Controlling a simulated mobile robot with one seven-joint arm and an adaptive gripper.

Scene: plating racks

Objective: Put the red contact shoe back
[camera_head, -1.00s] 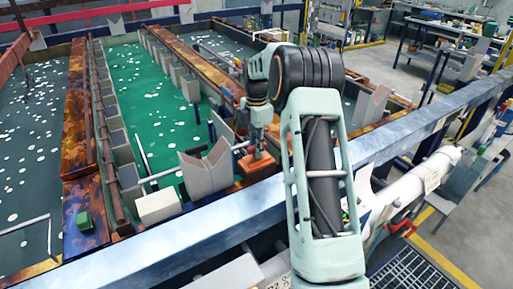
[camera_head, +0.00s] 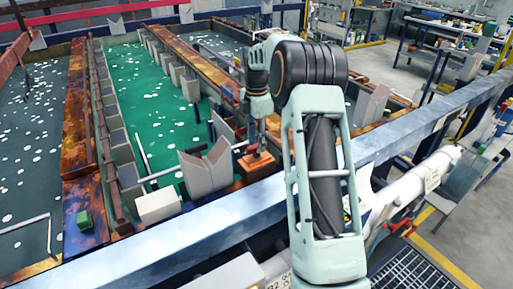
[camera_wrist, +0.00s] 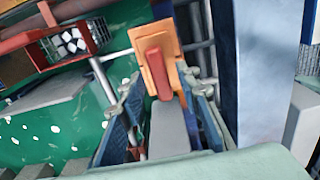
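The red contact shoe (camera_head: 251,149) sits on an orange block (camera_head: 256,167) beside the grey V-shaped saddle (camera_head: 206,172), at the near end of the green tank. In the wrist view the red shoe (camera_wrist: 155,68) lies against the orange block (camera_wrist: 171,36), ahead of and between my fingertips. My gripper (camera_head: 259,138) is just above the shoe in the head view. In the wrist view my gripper (camera_wrist: 160,90) has its two fingers apart, with a gap to the shoe on each side. A grey piece (camera_wrist: 170,130) shows between the fingers. The arm partly hides this area in the head view.
A blue-grey rail (camera_head: 205,232) crosses in front of the tank. A green block (camera_head: 84,218) sits on the rusty divider at left. A white block (camera_head: 158,206) is left of the saddle. A red basket (camera_wrist: 72,42) shows in the wrist view.

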